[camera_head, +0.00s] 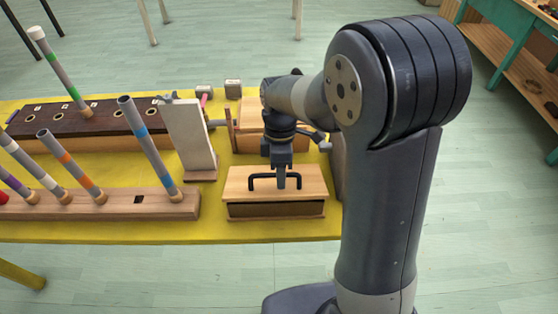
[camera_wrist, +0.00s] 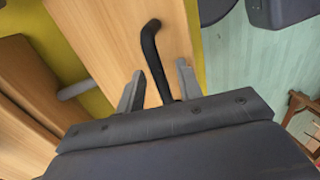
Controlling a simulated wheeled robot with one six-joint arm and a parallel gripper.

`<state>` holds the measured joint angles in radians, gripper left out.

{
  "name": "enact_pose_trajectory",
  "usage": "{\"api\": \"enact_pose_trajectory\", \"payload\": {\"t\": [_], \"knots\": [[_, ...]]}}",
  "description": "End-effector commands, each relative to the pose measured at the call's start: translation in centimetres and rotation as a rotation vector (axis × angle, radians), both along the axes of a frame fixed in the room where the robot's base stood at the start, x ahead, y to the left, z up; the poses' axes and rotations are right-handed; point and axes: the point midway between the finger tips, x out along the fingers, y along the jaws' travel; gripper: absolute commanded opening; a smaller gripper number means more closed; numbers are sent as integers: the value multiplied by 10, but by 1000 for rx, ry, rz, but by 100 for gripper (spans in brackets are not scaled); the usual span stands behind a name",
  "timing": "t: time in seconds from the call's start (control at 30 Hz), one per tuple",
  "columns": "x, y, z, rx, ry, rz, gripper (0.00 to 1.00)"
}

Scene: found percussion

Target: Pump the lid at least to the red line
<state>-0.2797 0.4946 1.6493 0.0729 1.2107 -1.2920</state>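A wooden box with a pale lid (camera_head: 240,188) sits at the table's front right; a dark band (camera_head: 275,210) shows between lid and base. A black bar handle (camera_head: 262,177) stands on the lid. My gripper (camera_head: 281,184) is low over the lid at the handle, pointing down. In the wrist view my gripper (camera_wrist: 160,72) has its two fingers apart, with the handle (camera_wrist: 154,50) running between them over the lid (camera_wrist: 105,35). A gap shows beside the handle, so the fingers do not look closed on it. I see no red line in either view.
A tilted pale board (camera_head: 190,135) stands left of the box. A wooden rack (camera_head: 120,207) with several striped tubes and a dark holed block (camera_head: 70,122) fill the left of the yellow table (camera_head: 150,232). Another wooden box (camera_head: 250,120) lies behind the lid.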

Motion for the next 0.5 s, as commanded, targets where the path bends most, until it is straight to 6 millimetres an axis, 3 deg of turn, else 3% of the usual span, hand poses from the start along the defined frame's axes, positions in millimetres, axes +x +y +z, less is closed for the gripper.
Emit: {"api": "enact_pose_trajectory", "payload": {"t": [0.4, 0.5], "knots": [[-2, 0, -9, 0, 0, 0, 34], [-2, 0, -9, 0, 0, 0, 27]]}}
